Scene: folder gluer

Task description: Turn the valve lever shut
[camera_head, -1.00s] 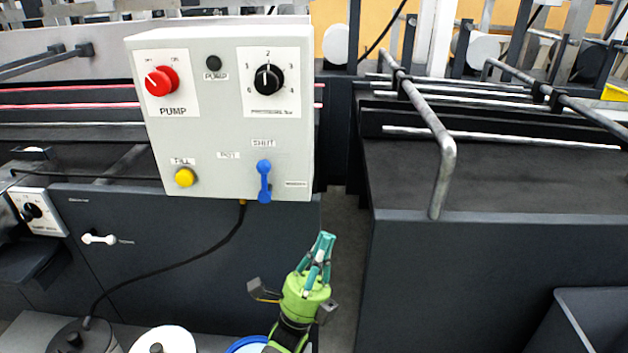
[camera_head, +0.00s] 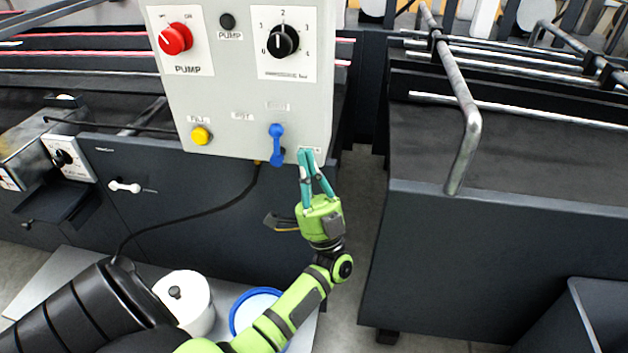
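The blue valve lever (camera_head: 277,147) is on the lower right of the grey control box (camera_head: 235,90). It stands upright in the picture, with its long end hanging down. My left gripper (camera_head: 306,153) points up, just right of the lever's lower end, with a small gap in the picture. Its teal fingers come together at the tips and hold nothing visible. The fingertips overlap the box's lower right corner. My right gripper is out of view.
The box also carries a red pump knob (camera_head: 175,39), a black dial (camera_head: 283,41) and a yellow button (camera_head: 201,135). A black cable (camera_head: 215,208) hangs below it. A dark machine bed (camera_head: 500,260) with metal rails stands to the right, beyond a narrow gap.

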